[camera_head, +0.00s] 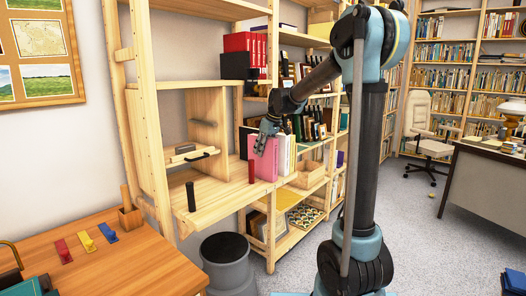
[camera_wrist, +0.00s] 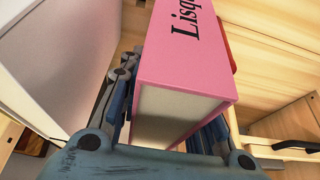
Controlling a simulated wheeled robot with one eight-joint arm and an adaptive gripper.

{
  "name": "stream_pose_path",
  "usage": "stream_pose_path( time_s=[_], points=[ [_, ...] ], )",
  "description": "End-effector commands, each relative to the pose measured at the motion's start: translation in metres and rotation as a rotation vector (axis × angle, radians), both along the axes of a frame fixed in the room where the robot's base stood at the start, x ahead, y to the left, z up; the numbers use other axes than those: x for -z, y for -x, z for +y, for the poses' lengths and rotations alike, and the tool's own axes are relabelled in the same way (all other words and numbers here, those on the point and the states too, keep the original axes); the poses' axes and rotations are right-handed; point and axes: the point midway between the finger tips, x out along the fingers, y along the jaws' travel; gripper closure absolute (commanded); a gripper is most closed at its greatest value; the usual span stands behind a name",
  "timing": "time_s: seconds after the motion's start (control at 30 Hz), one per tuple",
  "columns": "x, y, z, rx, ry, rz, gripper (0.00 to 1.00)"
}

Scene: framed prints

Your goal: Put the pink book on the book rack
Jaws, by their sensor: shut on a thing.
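The pink book (camera_head: 264,163) stands upright on the light wooden shelf board (camera_head: 222,192), or just above it; I cannot tell whether it touches. My gripper (camera_head: 265,137) is shut on the book's upper part from above. In the wrist view the pink book (camera_wrist: 190,62), with dark lettering on its cover, sits between the fingers of my gripper (camera_wrist: 168,120). A white book (camera_head: 285,154) stands just right of the pink book and shows at the left of the wrist view (camera_wrist: 45,60). I cannot make out a separate book rack.
A red upright post (camera_head: 252,171) is close left of the pink book, and a black post (camera_head: 190,196) stands near the board's left end. A wooden tray with a dark handle (camera_head: 193,157) lies behind. Bare board lies between the posts. Red binders (camera_head: 239,42) are above.

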Motion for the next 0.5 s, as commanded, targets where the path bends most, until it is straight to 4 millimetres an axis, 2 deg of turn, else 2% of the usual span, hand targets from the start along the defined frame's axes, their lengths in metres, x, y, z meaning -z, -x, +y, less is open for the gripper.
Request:
stream_pose_path(
  time_s=[0.07,0.1,0.17,0.5],
  points=[
    [0.0009,-0.0002,0.0002,0.000,0.000,0.000,1.00],
    [0.0012,-0.0002,0.0002,0.000,0.000,0.000,0.62],
    [0.0012,-0.0002,0.0002,0.000,0.000,0.000,0.49],
    [0.0004,0.0000,0.0006,-0.001,0.000,0.000,0.49]
  ],
)
